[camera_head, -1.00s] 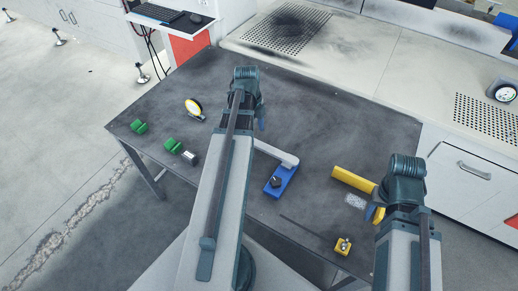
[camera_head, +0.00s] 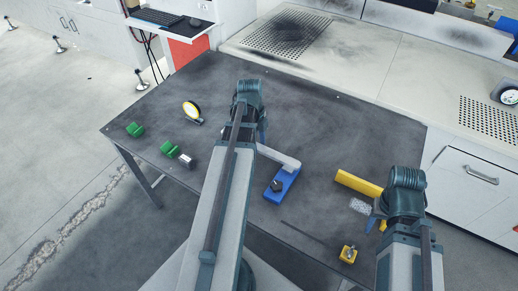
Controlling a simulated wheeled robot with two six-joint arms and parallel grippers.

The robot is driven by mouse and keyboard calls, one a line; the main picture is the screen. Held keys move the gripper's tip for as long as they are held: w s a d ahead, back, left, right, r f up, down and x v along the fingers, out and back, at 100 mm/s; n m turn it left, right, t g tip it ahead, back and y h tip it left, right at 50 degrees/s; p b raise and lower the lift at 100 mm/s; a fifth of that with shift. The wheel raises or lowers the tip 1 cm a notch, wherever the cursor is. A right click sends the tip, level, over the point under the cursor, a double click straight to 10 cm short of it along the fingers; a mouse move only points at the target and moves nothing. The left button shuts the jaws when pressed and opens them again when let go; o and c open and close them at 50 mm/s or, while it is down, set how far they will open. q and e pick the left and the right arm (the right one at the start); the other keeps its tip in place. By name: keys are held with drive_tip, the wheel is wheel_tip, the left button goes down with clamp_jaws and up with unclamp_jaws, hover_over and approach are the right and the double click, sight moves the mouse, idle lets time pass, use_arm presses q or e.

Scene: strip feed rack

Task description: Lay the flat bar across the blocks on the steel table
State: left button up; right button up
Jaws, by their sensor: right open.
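A thin dark strip, which looks like the flat bar (camera_head: 303,232), lies on the dark steel table (camera_head: 320,125) near its front edge. Two green blocks (camera_head: 135,130) (camera_head: 169,148) stand apart at the table's left side. My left gripper (camera_head: 262,132) is over the table's middle, mostly hidden behind my own arm; only a blue fingertip edge shows, so its opening cannot be told. My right gripper (camera_head: 376,222) is open by the table's right side, beside a yellow angle piece (camera_head: 358,184), and partly hidden by its wrist. No held thing shows.
A blue block with a black knob and grey arm (camera_head: 281,187) stands mid-table. A yellow block with a knob (camera_head: 348,254) is at the front edge. The table's back is clear.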

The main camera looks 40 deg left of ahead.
use_arm(q)
clamp_jaws()
idle(1.1)
